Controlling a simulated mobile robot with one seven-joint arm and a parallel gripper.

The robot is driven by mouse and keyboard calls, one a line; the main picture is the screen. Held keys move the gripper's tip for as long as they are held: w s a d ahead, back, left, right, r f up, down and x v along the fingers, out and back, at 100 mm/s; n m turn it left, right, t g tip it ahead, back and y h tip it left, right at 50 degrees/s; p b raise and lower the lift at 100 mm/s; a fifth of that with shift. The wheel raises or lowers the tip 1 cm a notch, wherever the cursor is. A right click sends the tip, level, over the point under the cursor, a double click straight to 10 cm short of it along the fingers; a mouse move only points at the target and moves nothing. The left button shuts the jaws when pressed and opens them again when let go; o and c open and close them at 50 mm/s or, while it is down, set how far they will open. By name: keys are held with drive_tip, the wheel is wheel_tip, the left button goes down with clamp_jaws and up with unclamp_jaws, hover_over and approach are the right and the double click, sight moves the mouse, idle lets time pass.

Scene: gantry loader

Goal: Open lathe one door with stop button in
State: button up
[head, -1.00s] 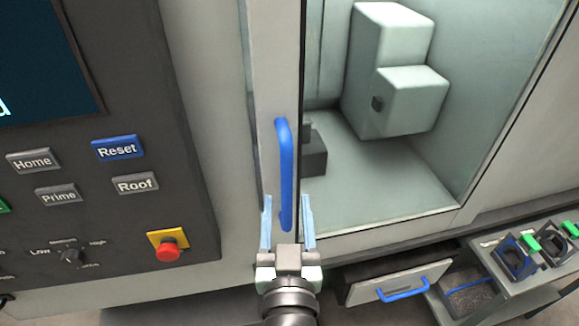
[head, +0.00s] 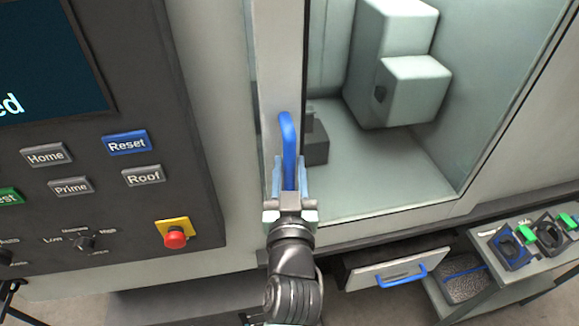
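The lathe door shows as a pale frame (head: 283,60) beside a large window-like area with the machine interior behind it. I cannot tell whether that area is glass. A vertical blue handle (head: 287,130) is on the door frame. My gripper (head: 290,165) is at the handle's lower half, one finger on each side of it. The fingers look apart, with the handle between them; contact is not clear. The red stop button (head: 175,238) sits on a yellow plate on the control panel at left. Whether it is pressed in is hard to tell.
The dark control panel (head: 120,225) holds a screen, a Reset button (head: 127,143) and other buttons. A drawer with a blue handle (head: 403,277) sits low right of my arm. A side table (head: 490,262) carries dark and green fixtures at far right.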

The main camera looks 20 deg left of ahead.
clamp_jaws()
idle(1.1)
